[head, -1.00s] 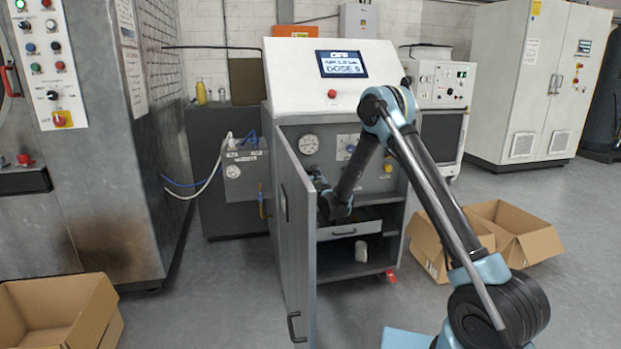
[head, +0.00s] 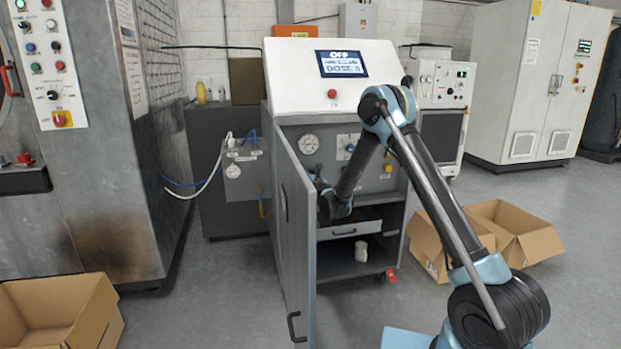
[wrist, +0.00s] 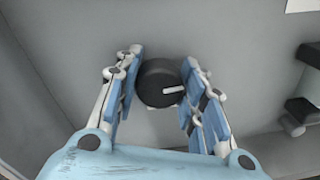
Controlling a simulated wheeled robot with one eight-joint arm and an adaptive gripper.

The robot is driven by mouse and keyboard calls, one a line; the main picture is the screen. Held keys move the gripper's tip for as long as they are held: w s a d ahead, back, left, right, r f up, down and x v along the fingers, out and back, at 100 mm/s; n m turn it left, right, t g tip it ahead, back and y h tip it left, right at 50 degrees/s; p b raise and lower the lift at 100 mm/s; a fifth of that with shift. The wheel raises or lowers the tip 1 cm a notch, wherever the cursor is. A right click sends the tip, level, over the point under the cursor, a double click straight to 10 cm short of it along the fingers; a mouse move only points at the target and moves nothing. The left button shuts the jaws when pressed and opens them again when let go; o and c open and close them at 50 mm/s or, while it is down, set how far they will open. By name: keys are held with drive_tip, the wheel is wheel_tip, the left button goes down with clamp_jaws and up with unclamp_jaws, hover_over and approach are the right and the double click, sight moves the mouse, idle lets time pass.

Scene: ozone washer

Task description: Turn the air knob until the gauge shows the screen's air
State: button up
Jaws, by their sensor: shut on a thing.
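The black air knob (wrist: 158,83) sits on a grey panel in the wrist view, with a white pointer line toward the right. My gripper (wrist: 160,88) is closed around it, with blue finger pads at its left and right. In the head view my gripper is hidden behind the open door and my arm, and the knob does not show. The round white gauge (head: 309,144) is on the cabinet front; its needle is too small to read. The screen (head: 342,64) shows OFF, a blurred middle line and a line like "DOSE 5".
The open cabinet door (head: 296,240) stands left of my forearm. A drawer (head: 350,229) and a shelf with a white object (head: 361,251) are below. Cardboard boxes (head: 535,248) lie on the floor at right, another (head: 60,310) at lower left.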

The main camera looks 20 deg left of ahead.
drive_tip(key=m, duration=0.5)
drive_tip(key=shift+w+d+m, duration=0.1)
drive_tip(key=shift+d+m, duration=0.15)
drive_tip(key=shift+m, duration=0.15)
idle(0.4)
drive_tip(key=o, duration=1.1)
drive_tip(key=shift+f, duration=0.1)
drive_tip(key=shift+s+d, duration=0.1)
drive_tip(key=shift+s, duration=0.25)
drive_tip(key=v, duration=1.1)
drive_tip(key=shift+d, duration=0.15)
